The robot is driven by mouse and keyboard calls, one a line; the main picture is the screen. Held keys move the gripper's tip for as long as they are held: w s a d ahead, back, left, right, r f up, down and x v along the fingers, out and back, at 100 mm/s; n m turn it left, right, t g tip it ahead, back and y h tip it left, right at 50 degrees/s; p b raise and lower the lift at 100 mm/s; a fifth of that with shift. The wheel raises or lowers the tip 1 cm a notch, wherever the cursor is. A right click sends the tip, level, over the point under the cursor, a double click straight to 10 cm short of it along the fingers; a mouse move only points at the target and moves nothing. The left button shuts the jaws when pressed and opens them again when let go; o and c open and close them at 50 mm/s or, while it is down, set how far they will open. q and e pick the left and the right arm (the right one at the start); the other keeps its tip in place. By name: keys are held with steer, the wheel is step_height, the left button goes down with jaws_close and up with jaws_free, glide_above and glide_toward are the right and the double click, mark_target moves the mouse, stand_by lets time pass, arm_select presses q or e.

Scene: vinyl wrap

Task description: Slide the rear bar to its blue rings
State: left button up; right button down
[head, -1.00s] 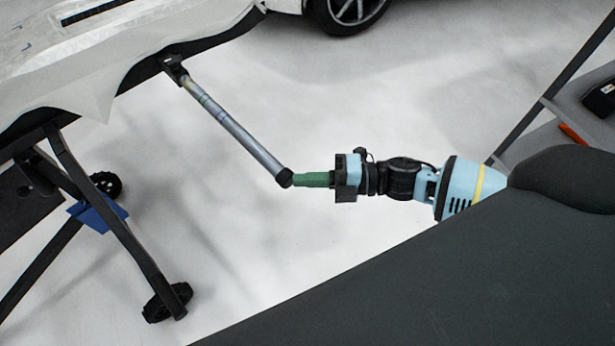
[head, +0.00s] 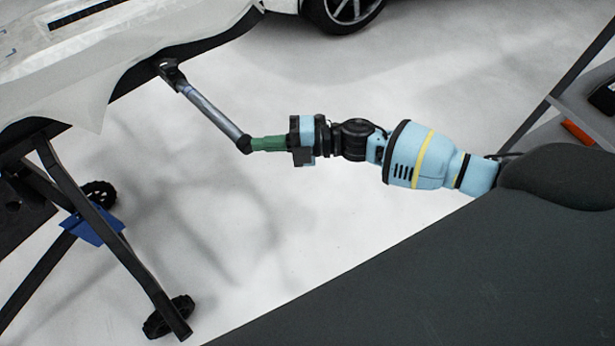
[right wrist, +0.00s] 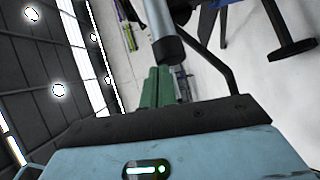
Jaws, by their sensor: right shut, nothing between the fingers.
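The rear bar (head: 213,112) is a silver tube with a dark end cap, slanting down and right from a black holder (head: 171,72) under the wrapped panel's edge. A faint bluish band (head: 186,89) shows on the tube close to the holder; I cannot make out separate rings. My right gripper (head: 255,144) has green fingers, shut and empty, with their tips at the bar's end cap. In the right wrist view the fingers (right wrist: 156,86) lie beside the dark cap (right wrist: 168,50); I cannot tell whether they touch. My left gripper is out of view.
The white-wrapped panel (head: 105,60) lies at upper left on a black stand (head: 85,205) with wheels and a blue part (head: 94,226). A car wheel (head: 348,10) is at the top. A grey shelf (head: 575,122) stands at right. The pale floor between is clear.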

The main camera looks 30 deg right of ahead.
steer(key=w, duration=0.1)
steer(key=w+a+b, duration=0.1)
steer(key=shift+w, duration=0.35)
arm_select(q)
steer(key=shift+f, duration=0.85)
arm_select(e)
steer(key=shift+w+a, duration=0.2)
steer(key=shift+w, duration=0.6)
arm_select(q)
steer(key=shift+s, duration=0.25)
arm_select(e)
steer(key=shift+s, duration=0.1)
